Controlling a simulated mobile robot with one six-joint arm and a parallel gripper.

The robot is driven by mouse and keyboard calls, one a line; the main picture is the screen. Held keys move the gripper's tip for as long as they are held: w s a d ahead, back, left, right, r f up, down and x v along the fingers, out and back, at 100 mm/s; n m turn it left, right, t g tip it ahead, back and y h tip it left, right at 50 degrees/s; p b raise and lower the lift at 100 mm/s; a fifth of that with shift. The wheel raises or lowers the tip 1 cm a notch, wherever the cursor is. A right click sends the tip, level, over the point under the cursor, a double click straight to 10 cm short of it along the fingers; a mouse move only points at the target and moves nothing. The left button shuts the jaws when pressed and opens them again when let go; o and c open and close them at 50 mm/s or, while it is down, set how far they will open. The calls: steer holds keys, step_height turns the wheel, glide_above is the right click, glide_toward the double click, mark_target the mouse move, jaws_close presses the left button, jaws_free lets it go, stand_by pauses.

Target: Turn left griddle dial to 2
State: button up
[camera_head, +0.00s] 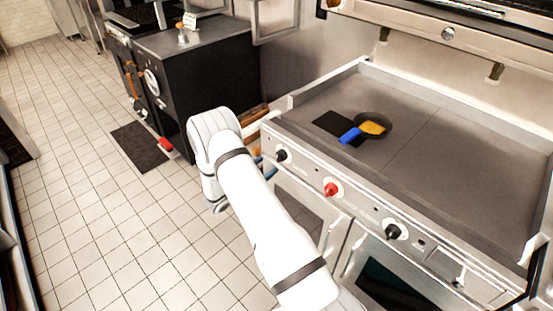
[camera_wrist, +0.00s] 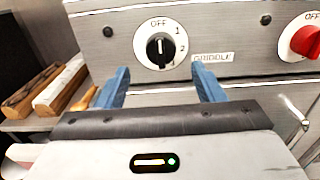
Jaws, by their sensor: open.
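The left griddle dial (camera_wrist: 160,48) is a black knob on a white round plate marked OFF, 1 and 2, with a GRIDDLE label to its right. A pale line runs roughly upright on the knob; which end is the pointer is unclear. In the head view the dial (camera_head: 282,155) is at the left end of the griddle's front panel. My gripper (camera_wrist: 159,70) is open and empty, its two blue fingers below and to either side of the dial, apparently not touching it. In the head view my white arm hides most of the gripper.
A red dial (camera_head: 331,189) and another black dial (camera_head: 395,231) are farther right on the panel. A pan (camera_head: 375,124) with a blue handle and yellow food sits on the griddle top (camera_head: 450,150). Wooden blocks (camera_wrist: 60,88) lie left of the gripper. The tiled floor at left is mostly open.

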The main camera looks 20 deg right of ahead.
mark_target(280, 156)
steer(key=p+x, duration=0.1)
steer(key=x, duration=0.5)
steer(key=shift+d, duration=0.1)
steer(key=shift+c, duration=0.2)
steer(key=c, duration=0.9)
